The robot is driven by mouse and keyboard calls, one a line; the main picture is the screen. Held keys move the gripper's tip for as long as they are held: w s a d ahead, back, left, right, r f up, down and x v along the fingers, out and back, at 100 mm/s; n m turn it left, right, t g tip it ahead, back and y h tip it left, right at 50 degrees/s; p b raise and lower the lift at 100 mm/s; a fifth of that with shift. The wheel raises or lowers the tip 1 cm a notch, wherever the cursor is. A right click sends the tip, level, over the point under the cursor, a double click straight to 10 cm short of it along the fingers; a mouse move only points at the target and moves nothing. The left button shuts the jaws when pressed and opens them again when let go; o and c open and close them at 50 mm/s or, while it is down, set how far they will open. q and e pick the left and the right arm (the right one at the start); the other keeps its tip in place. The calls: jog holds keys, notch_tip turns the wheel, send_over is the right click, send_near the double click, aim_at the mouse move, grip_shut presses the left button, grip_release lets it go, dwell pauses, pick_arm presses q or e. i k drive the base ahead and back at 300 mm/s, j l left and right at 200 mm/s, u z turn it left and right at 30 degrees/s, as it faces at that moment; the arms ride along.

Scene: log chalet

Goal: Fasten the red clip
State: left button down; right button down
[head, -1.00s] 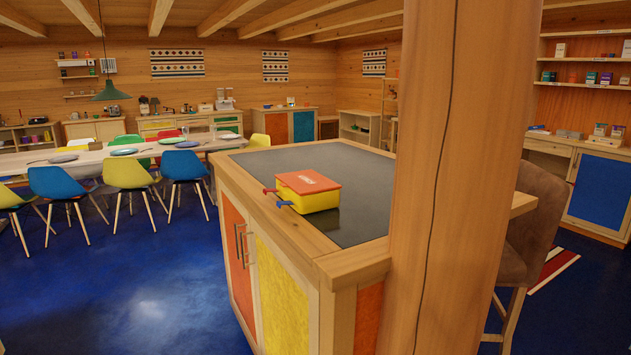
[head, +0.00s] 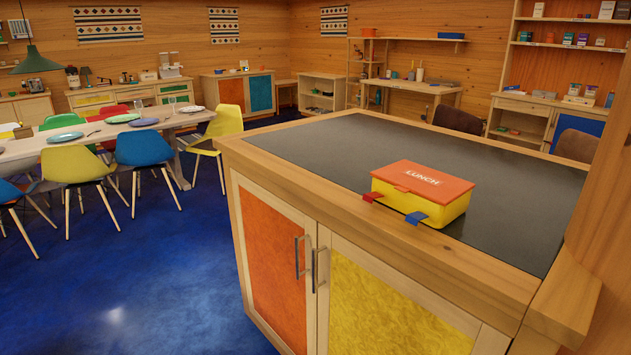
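A lunch box (head: 422,193) with a yellow body and an orange lid marked "LUNCH" sits on the dark top of the island cabinet, close to its front wooden edge. The lid lies flat on the body. A red clip (head: 372,197) sticks outward from the left part of the box's front side. A blue clip (head: 416,217) sticks outward from the right part of the same side. Neither of my grippers shows in the head view.
The island cabinet (head: 270,152) has orange and yellow doors with metal handles. A wooden post (head: 611,240) stands close at the right. Chairs and a dining table (head: 25,151) are on the left. The dark countertop is clear around the box. Blue floor lies open at the front left.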

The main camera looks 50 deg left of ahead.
aim_at(368, 197)
jog(key=k+j, duration=0.1)
jog(key=j, duration=0.35)
jog(key=k+j, duration=0.1)
jog(key=j, duration=0.3)
jog(key=k+j, duration=0.1)
jog(key=j, duration=0.35)
jog(key=k+j, duration=0.1)
jog(key=j, duration=0.3)
